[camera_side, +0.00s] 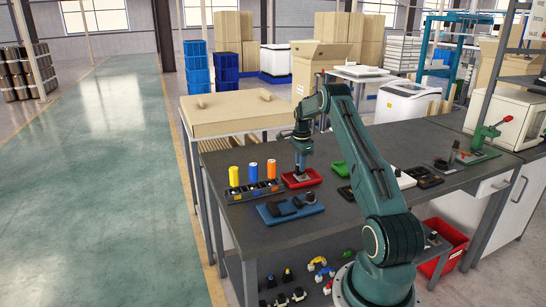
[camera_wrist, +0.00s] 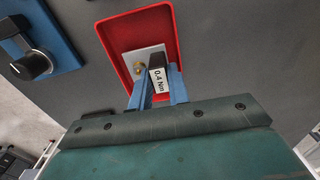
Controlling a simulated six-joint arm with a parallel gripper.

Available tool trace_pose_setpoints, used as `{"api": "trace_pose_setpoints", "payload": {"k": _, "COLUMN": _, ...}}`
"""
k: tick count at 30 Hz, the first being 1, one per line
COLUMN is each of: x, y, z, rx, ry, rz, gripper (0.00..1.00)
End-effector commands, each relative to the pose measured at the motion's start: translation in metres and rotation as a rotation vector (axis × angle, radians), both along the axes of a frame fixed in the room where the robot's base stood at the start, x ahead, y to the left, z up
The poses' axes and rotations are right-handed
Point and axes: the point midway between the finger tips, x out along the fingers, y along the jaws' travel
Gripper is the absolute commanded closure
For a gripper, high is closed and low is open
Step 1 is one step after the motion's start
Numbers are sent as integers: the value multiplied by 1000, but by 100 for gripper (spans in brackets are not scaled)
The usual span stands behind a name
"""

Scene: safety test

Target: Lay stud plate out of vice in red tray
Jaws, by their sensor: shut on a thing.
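The red tray (camera_side: 314,180) lies on the dark bench below my gripper (camera_side: 301,168). The tray's raised rim also shows in the wrist view (camera_wrist: 175,30). The stud plate (camera_wrist: 139,56), pale grey with a small brass stud, is inside the tray outline in the wrist view. My gripper's blue fingers (camera_wrist: 161,78) are shut on the plate, with a white "0.4 Nm" label between them. The fingers hide part of the plate. I cannot tell whether the plate touches the tray floor. I cannot surely pick out the vice.
A black rack (camera_side: 254,191) with yellow, blue and orange cylinders stands to the left. A green lever tool (camera_side: 487,137) stands far right.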

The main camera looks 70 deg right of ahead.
Motion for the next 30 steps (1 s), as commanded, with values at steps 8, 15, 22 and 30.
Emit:
{"api": "trace_pose_setpoints", "payload": {"k": 8, "x": 0, "y": 0, "z": -3, "rx": -1, "ry": -1, "rz": 0, "gripper": 100}}
{"api": "trace_pose_setpoints", "payload": {"k": 15, "x": 0, "y": 0, "z": -5, "rx": -1, "ry": -1, "rz": 0, "gripper": 100}}
{"api": "trace_pose_setpoints", "payload": {"k": 22, "x": 0, "y": 0, "z": -8, "rx": -1, "ry": -1, "rz": 0, "gripper": 100}}
{"api": "trace_pose_setpoints", "payload": {"k": 30, "x": 0, "y": 0, "z": -8, "rx": -1, "ry": -1, "rz": 0, "gripper": 57}}
